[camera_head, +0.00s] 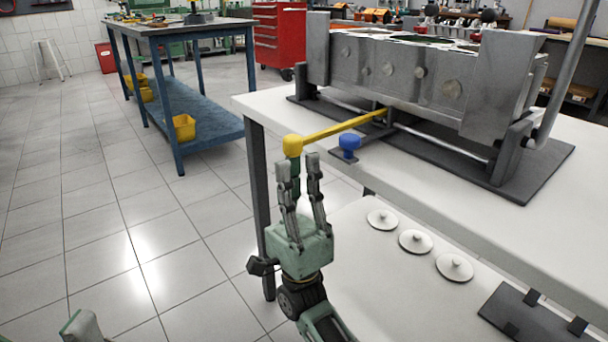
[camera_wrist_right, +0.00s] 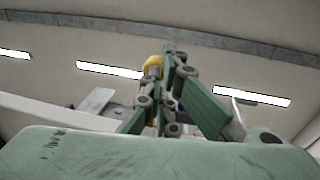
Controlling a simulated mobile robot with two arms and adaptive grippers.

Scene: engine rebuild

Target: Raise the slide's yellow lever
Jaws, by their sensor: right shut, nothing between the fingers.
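The yellow lever (camera_head: 340,130) sticks out from under the grey slide fixture (camera_head: 390,68), past the table's edge, and ends in a yellow knob (camera_head: 292,145). My right gripper (camera_head: 298,165) points up just below the knob, shut and empty. Whether a fingertip touches the knob I cannot tell. In the right wrist view the fingers (camera_wrist_right: 168,62) meet at the tips, and the yellow knob (camera_wrist_right: 153,66) shows partly hidden behind them. My left gripper's fingers are not in view; only a green piece shows at the lower left.
A blue knob (camera_head: 349,143) stands close to the right of the lever's end. The white table (camera_head: 262,103) carries the fixture. A lower white surface (camera_head: 372,285) holds white discs (camera_head: 383,219) and a dark rack (camera_head: 535,318). Open floor lies to the left.

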